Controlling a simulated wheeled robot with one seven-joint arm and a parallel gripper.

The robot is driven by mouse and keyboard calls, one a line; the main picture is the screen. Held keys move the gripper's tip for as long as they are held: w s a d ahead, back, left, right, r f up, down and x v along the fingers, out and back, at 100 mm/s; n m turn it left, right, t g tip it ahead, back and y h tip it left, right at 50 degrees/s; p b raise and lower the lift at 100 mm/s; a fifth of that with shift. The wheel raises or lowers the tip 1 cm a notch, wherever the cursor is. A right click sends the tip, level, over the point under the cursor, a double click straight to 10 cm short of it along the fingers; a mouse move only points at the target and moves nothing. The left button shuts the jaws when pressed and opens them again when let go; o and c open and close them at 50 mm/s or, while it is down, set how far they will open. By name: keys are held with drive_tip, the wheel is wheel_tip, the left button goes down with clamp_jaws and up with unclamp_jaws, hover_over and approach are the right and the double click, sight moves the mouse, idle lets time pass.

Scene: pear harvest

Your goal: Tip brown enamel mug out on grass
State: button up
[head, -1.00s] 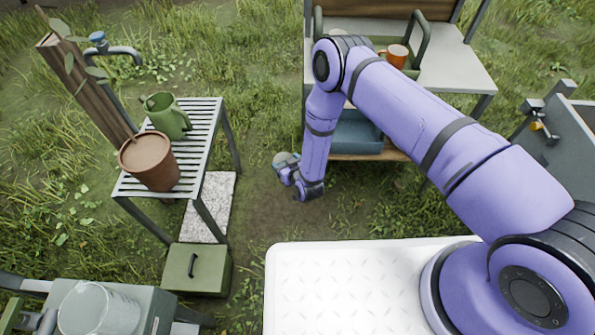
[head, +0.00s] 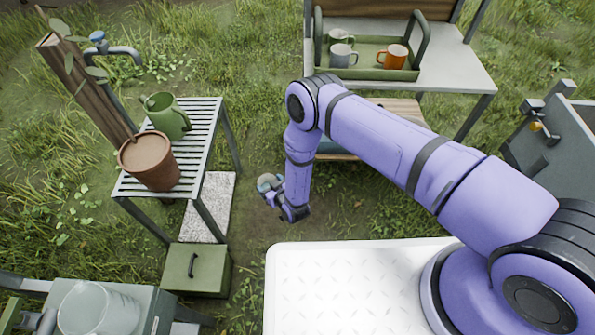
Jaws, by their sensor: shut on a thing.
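My gripper (head: 274,197) hangs low over the ground between the slatted bench and the white deck. It is shut on a small rounded thing, which I take for the brown enamel mug (head: 268,181). It shows greyish with a little brown, and my fingers and wrist hide part of it. Its tilt and whatever is in it cannot be made out. Below it are bare soil and patchy grass (head: 250,222).
A slatted bench (head: 205,115) on the left carries a green jug (head: 168,117) and a brown pot (head: 150,163). A green box (head: 205,270) stands in front. At the back, a tray (head: 375,72) holds a grey mug (head: 342,55), an orange mug (head: 396,57) and a green mug (head: 338,38).

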drive_tip(key=w+d+r+m+y, duration=0.2)
drive_tip(key=w+d+m+y, duration=0.1)
drive_tip(key=d+m, duration=0.2)
drive_tip(key=shift+w+d+g+y, duration=0.2)
drive_tip(key=shift+d+g+y, duration=0.15)
drive_tip(key=shift+d, duration=0.3)
drive_tip(key=shift+w+d+r+m, duration=0.25)
drive_tip(key=shift+d+m, duration=0.15)
drive_tip(key=shift+m, duration=0.3)
idle(0.6)
drive_tip(key=shift+w+d+r+m+y, duration=0.1)
drive_tip(key=shift+d+r+m+y, duration=0.1)
drive_tip(key=shift+m+y, duration=0.35)
drive_tip(key=shift+w+d+r+m+y, duration=0.1)
drive_tip(key=shift+d+m+y, duration=0.15)
drive_tip(key=shift+m, duration=0.6)
drive_tip(key=shift+w+d+r+m+y, duration=0.1)
drive_tip(key=shift+d+m+y, duration=0.2)
drive_tip(key=shift+m, duration=0.4)
idle(1.4)
drive_tip(key=shift+w+d+m+t+y, duration=0.35)
drive_tip(key=shift+w+d+m+t, duration=0.1)
drive_tip(key=shift+d+m, duration=0.3)
idle(0.7)
drive_tip(key=shift+m, duration=0.45)
